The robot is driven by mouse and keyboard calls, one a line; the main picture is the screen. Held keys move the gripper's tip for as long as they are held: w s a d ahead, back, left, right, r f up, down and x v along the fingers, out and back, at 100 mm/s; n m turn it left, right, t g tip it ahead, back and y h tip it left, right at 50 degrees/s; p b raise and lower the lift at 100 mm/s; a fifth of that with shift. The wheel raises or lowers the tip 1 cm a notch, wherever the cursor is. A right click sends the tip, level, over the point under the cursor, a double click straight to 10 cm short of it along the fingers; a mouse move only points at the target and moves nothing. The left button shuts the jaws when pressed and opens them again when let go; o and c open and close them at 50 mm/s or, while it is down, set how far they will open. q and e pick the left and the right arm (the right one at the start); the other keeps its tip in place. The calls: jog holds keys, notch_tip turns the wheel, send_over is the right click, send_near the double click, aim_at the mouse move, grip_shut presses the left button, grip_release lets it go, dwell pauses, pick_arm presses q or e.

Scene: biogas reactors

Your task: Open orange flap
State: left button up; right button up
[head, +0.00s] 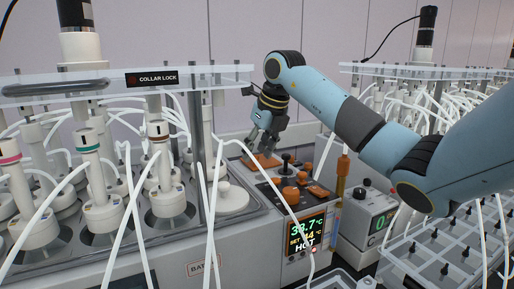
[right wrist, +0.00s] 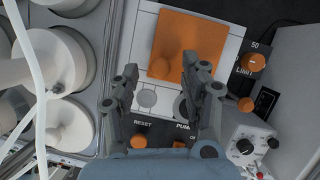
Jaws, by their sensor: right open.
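The orange flap (right wrist: 188,30) is a flat square plate on a pale panel, at the top middle of the right wrist view. A rounded orange bump (right wrist: 166,66) shows at its near side. In the head view the flap (head: 267,160) lies on top of the control unit, partly hidden by my right gripper. My right gripper (head: 262,148) points down at it. In the right wrist view the gripper (right wrist: 160,75) is open and empty, with the right finger overlapping the flap's near part. Whether a fingertip touches it, I cannot tell. My left gripper is not in view.
Orange knobs and a black joystick (head: 286,160) stand beside the flap, above a lit display (head: 305,234). White tubes and reactor vessels (head: 168,190) crowd the left. A clear rack plate (head: 120,82) rises there. A small grey device (head: 370,215) stands to the right.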

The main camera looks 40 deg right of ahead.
jog(key=shift+f, duration=0.2)
jog(key=shift+c, duration=0.4)
grip_shut()
